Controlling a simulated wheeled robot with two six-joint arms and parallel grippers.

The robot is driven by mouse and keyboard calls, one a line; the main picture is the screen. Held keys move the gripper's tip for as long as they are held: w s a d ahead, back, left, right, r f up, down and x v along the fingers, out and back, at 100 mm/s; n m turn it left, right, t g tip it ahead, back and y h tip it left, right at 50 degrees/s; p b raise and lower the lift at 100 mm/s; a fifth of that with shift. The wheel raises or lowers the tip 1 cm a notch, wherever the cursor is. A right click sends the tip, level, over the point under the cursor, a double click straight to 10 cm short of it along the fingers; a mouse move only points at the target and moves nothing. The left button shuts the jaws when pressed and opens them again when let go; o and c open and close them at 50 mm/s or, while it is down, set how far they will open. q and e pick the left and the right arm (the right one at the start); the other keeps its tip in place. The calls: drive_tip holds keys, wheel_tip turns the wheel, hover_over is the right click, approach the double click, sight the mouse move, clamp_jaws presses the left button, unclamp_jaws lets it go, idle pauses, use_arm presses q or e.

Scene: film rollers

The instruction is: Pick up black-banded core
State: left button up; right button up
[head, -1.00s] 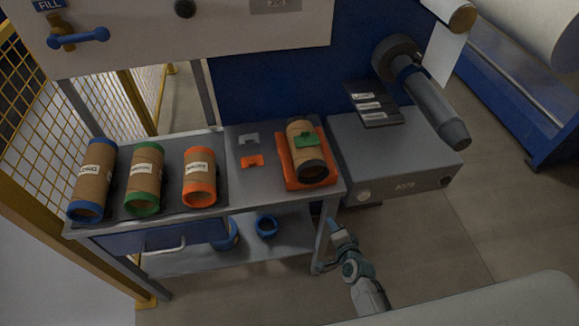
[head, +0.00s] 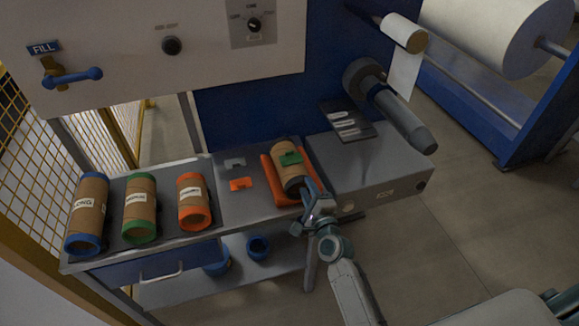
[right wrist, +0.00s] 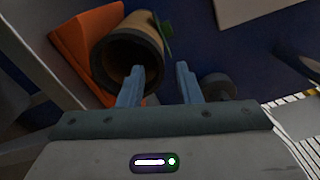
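The black-banded core (head: 284,158) is a brown cardboard tube with a dark band at its near end and a green clip (head: 291,158) on it. It lies on an orange cradle (head: 270,168) at the right end of the workbench. In the right wrist view the core (right wrist: 146,36) shows its open near end, left of centre. My right gripper (head: 311,186) is close to the core's near end, on its right side. In the right wrist view its fingers (right wrist: 158,80) are apart with nothing between them. My left gripper is not in view.
Small grey and orange clips (head: 234,162) (head: 241,184) lie beside the cradle. A grey machine box (head: 365,165) with a roller arm (head: 400,115) adjoins on the right.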

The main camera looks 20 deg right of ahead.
sight(299, 173)
drive_tip(key=shift+w, duration=0.85)
drive_tip(key=w, duration=0.2)
drive_tip(key=w+a, duration=0.1)
drive_tip(key=w, duration=0.1)
drive_tip(key=shift+w+r, duration=0.1)
drive_tip(key=shift+r, duration=0.05)
drive_tip(key=shift+w+d, duration=0.1)
drive_tip(key=shift+w, duration=0.3)
drive_tip(key=shift+s, duration=0.1)
drive_tip(key=shift+c, duration=0.2)
clamp_jaws()
